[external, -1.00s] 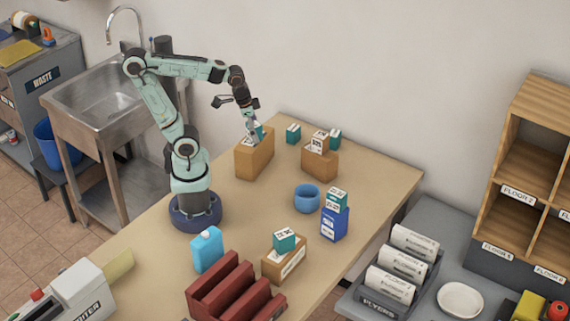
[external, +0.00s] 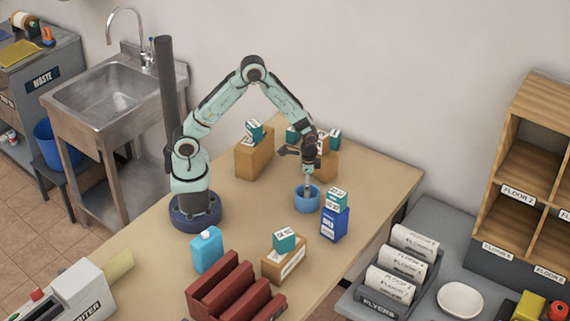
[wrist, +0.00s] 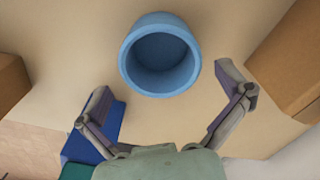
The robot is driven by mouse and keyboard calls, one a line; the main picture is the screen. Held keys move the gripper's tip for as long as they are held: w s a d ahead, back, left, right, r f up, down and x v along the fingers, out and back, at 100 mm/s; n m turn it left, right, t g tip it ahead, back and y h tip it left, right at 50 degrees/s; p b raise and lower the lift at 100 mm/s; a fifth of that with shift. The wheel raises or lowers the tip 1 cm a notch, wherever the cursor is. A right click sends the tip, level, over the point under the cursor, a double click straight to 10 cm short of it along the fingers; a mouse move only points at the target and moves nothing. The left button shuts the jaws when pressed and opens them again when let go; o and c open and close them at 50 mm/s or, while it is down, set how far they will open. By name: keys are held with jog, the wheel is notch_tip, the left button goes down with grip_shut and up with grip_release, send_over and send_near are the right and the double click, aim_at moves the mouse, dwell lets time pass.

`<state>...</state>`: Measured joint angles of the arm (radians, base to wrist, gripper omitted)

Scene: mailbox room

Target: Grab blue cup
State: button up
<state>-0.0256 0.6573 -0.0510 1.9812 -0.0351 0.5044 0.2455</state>
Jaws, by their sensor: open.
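The blue cup (external: 307,199) stands upright on the wooden table. In the wrist view the cup (wrist: 160,54) shows from above, with its round rim and empty inside visible. My gripper (external: 308,183) is over the cup in the external view, pointing down. In the wrist view my gripper (wrist: 168,82) is open, with its two fingers wide apart and the cup just beyond the fingertips, between their lines. Nothing is held.
A blue box with a teal and white carton (external: 335,217) on it stands close right of the cup. Brown boxes (external: 254,157) with small cartons are behind. A brown box (external: 284,260), a light blue bottle (external: 207,250) and a red rack (external: 236,289) are in front.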

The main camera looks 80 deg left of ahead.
jog(key=shift+f, duration=1.65)
jog(key=c, duration=0.7)
jog(key=shift+c, duration=0.2)
